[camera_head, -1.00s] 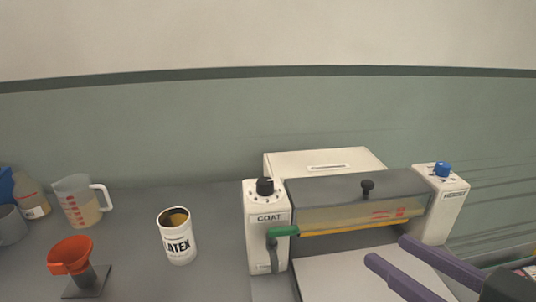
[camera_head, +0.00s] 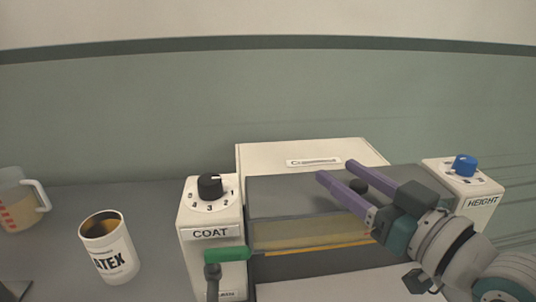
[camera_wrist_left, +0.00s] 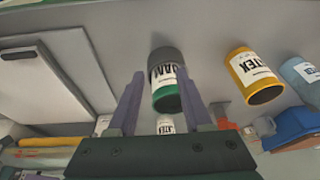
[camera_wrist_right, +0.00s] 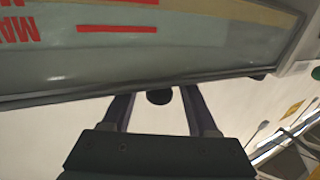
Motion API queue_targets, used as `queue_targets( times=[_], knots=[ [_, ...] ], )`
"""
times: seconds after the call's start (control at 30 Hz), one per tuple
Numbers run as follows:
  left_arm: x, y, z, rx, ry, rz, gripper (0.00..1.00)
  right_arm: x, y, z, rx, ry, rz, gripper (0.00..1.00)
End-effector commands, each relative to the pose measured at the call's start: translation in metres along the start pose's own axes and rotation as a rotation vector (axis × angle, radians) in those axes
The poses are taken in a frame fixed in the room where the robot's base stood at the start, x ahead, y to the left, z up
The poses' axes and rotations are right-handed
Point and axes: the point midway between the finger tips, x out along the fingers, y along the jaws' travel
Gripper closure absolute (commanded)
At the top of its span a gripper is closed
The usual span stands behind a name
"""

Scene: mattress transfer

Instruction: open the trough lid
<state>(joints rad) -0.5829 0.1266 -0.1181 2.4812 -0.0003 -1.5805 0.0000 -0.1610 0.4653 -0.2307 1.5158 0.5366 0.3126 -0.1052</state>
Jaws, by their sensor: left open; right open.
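The trough lid (camera_head: 275,190) is a dark grey cover with a clear front strip, lying closed across the machine between its two white end posts. A black knob (camera_head: 358,186) stands on it. My right gripper (camera_head: 336,169) is open, its purple fingers reaching over the lid with the knob seen between them. The right wrist view also shows the knob (camera_wrist_right: 159,97) between the open fingers; contact cannot be told. My left gripper (camera_wrist_left: 160,73) is open and outside the head view; a dark can with a green end (camera_wrist_left: 167,80) appears between its fingers, not gripped.
The COAT post (camera_head: 212,235) has a black dial and a green-handled lever (camera_head: 226,254). The HEIGHT post (camera_head: 463,190) has a blue knob. A LATEX can (camera_head: 112,248) and a measuring jug (camera_head: 20,200) stand on the grey table at left.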

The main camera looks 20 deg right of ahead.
Motion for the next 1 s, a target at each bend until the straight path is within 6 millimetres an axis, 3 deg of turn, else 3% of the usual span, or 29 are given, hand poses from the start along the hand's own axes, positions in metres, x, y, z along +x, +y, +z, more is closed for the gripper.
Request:
queue_targets(
  times=[0.4, 0.9, 1.0],
  knots=[
    [0.0008, 0.0021, -0.0008, -0.005, 0.003, 0.006, 0.5, 0.0096, -0.0004, 0.0001, 0.001, -0.001, 0.0, 0.4],
    [0.0008, 0.0035, -0.0014, -0.009, 0.004, 0.01, 0.5, 0.0093, -0.0003, 0.0, 0.001, -0.001, 0.0, 0.97],
    [0.0008, 0.0034, -0.0014, -0.008, 0.004, 0.009, 0.5, 0.0093, -0.0002, 0.0001, 0.001, -0.001, 0.0, 1.0]
  ],
)
